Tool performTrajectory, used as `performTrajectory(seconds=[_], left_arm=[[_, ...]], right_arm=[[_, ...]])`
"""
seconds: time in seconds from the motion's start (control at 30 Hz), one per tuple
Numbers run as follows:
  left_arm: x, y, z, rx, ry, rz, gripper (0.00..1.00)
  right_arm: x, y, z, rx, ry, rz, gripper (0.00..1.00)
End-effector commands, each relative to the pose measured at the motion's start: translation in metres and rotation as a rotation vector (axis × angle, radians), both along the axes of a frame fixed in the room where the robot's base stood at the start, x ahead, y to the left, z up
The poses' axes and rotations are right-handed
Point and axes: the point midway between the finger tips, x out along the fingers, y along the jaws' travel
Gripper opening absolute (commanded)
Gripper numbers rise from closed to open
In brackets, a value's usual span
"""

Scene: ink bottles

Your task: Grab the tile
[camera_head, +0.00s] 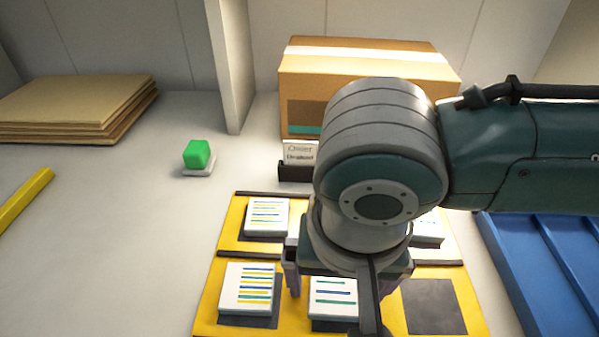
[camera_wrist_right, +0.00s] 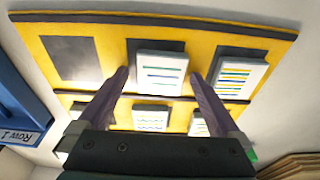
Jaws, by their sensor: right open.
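White tiles with coloured stripes lie on a yellow board (camera_head: 207,318) with dark square spots. My right gripper (camera_head: 338,285) is open above the board's near row. Its fingers are on either side of the near middle tile (camera_head: 333,291). In the right wrist view, this tile (camera_wrist_right: 160,75) has green and blue stripes and shows between the open fingertips (camera_wrist_right: 159,78); I cannot tell whether they touch it. A near-left tile (camera_head: 247,287) and a far-left tile (camera_head: 266,215) lie beside it. My right arm hides part of the far row. My left gripper is not in view.
A bare dark square (camera_head: 433,305) is at the board's near right. A blue tray (camera_head: 545,265) stands right of the board. A cardboard box (camera_head: 300,85) and a small sign (camera_head: 299,153) are behind.

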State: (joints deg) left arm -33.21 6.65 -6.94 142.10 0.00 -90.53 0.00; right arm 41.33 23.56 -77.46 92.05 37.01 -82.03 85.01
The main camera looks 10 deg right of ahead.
Motion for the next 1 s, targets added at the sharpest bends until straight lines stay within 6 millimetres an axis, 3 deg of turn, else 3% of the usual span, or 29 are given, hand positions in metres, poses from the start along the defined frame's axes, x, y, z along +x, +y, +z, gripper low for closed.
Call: performTrajectory(seconds=[0.17, 0.9, 1.0], left_arm=[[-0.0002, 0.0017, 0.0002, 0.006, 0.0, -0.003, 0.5], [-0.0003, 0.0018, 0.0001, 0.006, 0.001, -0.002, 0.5], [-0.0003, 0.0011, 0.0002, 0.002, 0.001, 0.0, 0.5]], right_arm=[[0.0, 0.0003, 0.0007, 0.001, 0.0, 0.001, 0.99], [-0.0003, 0.0004, 0.0007, 0.0, 0.0, 0.001, 0.16], [-0.0001, 0.0005, 0.001, 0.001, 0.0, 0.001, 0.13]])
